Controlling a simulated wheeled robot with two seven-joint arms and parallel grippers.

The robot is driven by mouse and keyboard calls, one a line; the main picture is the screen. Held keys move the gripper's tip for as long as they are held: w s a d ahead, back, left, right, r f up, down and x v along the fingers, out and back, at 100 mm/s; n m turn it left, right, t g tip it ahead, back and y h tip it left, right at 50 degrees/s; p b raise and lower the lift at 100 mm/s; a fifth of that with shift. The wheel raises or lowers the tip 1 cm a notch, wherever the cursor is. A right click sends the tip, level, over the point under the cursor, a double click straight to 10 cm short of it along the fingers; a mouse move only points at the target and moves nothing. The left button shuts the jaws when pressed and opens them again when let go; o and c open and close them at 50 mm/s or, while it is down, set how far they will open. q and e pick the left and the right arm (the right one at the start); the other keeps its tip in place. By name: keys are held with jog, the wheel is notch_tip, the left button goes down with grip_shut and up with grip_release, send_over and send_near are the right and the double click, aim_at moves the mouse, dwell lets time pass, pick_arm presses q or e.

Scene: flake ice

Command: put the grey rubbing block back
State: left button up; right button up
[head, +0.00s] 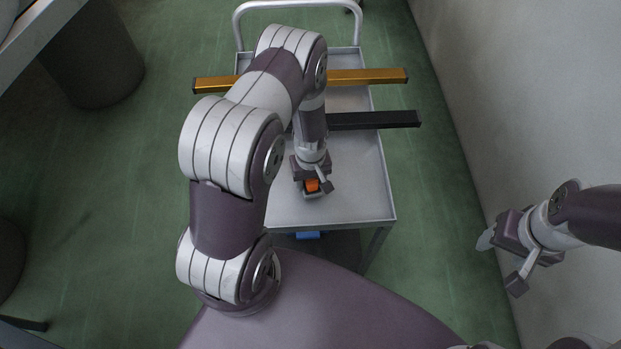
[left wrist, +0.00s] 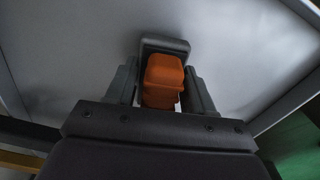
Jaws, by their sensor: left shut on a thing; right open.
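The rubbing block (head: 316,195) is at my left gripper (head: 312,186), over the near part of the grey trolley top (head: 358,200). In the left wrist view the block shows a dark grey body (left wrist: 164,45) with an orange upper part (left wrist: 163,80). The fingers of my left gripper (left wrist: 162,88) stand on both sides of the orange part and are shut on it. I cannot tell whether the block touches the trolley top. My right gripper (head: 502,262) is open and empty, off to the right of the trolley, near the wall.
A yellow bar (head: 370,76) and a black bar (head: 378,120) lie across the trolley and stick out past its right edge. My left arm hides part of them. A blue thing (head: 307,235) shows below the near edge. The near right part of the top is clear.

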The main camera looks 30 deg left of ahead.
pick_arm(q)
jog(key=shift+f+b, duration=0.55)
jog(key=shift+f, duration=0.1)
dwell(0.8)
jog(key=o, duration=1)
jog(key=shift+r+p, duration=3.55)
jog(key=shift+r, duration=0.5)
